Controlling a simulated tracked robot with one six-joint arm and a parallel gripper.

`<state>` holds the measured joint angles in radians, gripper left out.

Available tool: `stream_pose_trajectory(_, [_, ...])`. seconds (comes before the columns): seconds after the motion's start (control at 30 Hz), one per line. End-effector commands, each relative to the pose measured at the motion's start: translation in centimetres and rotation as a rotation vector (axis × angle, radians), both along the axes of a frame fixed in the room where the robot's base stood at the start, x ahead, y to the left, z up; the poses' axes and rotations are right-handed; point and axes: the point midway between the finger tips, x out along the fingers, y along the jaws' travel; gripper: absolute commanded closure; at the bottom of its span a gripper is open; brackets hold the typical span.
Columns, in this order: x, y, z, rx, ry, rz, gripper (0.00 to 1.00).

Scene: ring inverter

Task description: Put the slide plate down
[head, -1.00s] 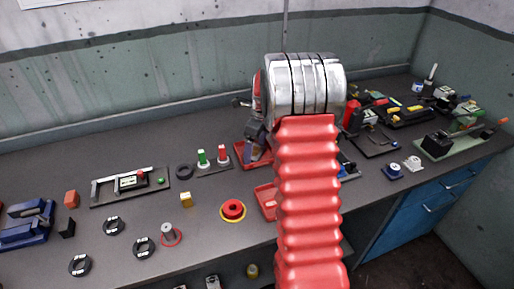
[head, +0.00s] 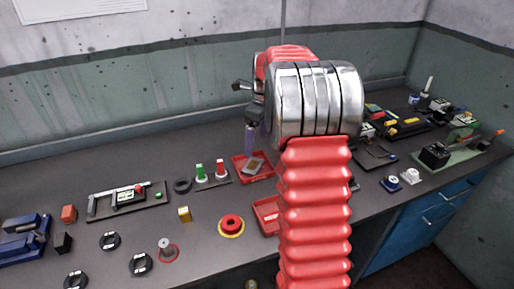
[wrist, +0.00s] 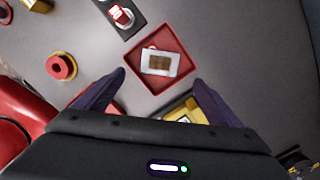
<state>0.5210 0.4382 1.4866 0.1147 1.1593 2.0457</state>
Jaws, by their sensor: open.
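The slide plate (head: 253,166), a light plate with a brown square, lies in a red tray (head: 266,178) on the bench. In the wrist view the slide plate (wrist: 158,62) lies tilted relative to the red tray's walls (wrist: 186,72), inside its rim. My gripper (wrist: 159,78) is open, its two dark fingers spread apart with nothing between them. In the head view my gripper (head: 249,138) hangs above and apart from the tray, partly hidden by my arm.
Green and red pegs (head: 200,172) stand left of the tray. A second red tray (head: 266,213) and a red button on a yellow ring (head: 231,225) are nearer. My arm hides part of the bench.

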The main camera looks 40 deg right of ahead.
Motion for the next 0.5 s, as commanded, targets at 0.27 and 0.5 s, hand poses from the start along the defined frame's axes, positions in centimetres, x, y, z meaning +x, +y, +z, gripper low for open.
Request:
stream_pose_trajectory(0.27, [-0.16,-0.09,1.1,0.0,0.0,0.0,0.11])
stream_pose_trajectory(0.5, [-0.17,-0.11,1.05,0.0,0.0,-0.001,0.11])
